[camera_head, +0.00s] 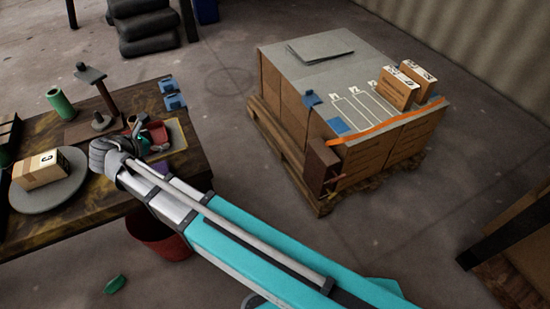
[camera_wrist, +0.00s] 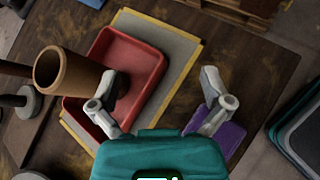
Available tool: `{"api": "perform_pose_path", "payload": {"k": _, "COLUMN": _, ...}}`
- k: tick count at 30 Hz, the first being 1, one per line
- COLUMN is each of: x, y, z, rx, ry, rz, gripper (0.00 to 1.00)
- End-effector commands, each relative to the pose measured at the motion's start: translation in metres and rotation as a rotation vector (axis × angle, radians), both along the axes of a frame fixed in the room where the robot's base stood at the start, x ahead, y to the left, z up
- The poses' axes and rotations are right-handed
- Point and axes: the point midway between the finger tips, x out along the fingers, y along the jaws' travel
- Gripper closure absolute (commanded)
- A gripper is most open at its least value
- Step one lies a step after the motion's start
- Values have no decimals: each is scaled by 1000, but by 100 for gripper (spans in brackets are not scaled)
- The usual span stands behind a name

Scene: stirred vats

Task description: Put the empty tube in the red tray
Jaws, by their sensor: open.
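The red tray (camera_wrist: 150,62) lies on a grey mat with a yellow edge in the wrist view; it also shows partly in the head view (camera_head: 158,132). In the head view my gripper (camera_head: 140,140) is small and partly hidden. A green tube (camera_head: 60,103) stands farther back left.
A purple item (camera_wrist: 229,140) lies by my right finger. A post stand (camera_head: 104,95) rises behind the tray. A box (camera_head: 40,170) sits on a grey round plate (camera_head: 48,192). Blue pieces (camera_head: 174,94) lie at the table's edge. A red bin (camera_head: 160,238) is below.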

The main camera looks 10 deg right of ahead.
Motion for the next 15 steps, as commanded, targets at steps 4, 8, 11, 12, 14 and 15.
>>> {"api": "perform_pose_path", "payload": {"k": 4, "x": 6, "y": -59, "z": -15, "rx": 160, "ry": 11, "rz": -184, "gripper": 1}}
{"api": "perform_pose_path", "payload": {"k": 8, "x": 7, "y": -103, "z": -27, "rx": 293, "ry": 14, "rz": -348, "gripper": 1}}
{"api": "perform_pose_path", "payload": {"k": 11, "x": 6, "y": -135, "z": -36, "rx": 392, "ry": 12, "rz": -478, "gripper": 1}}
{"api": "perform_pose_path", "payload": {"k": 12, "x": 4, "y": -147, "z": -39, "rx": 431, "ry": 10, "rz": -530, "gripper": 1}}
{"api": "perform_pose_path", "payload": {"k": 14, "x": 2, "y": -165, "z": -44, "rx": 488, "ry": 6, "rz": -612, "gripper": 1}}
{"api": "perform_pose_path", "payload": {"k": 15, "x": 0, "y": -177, "z": -47, "rx": 525, "ry": 4, "rz": -666, "gripper": 1}}
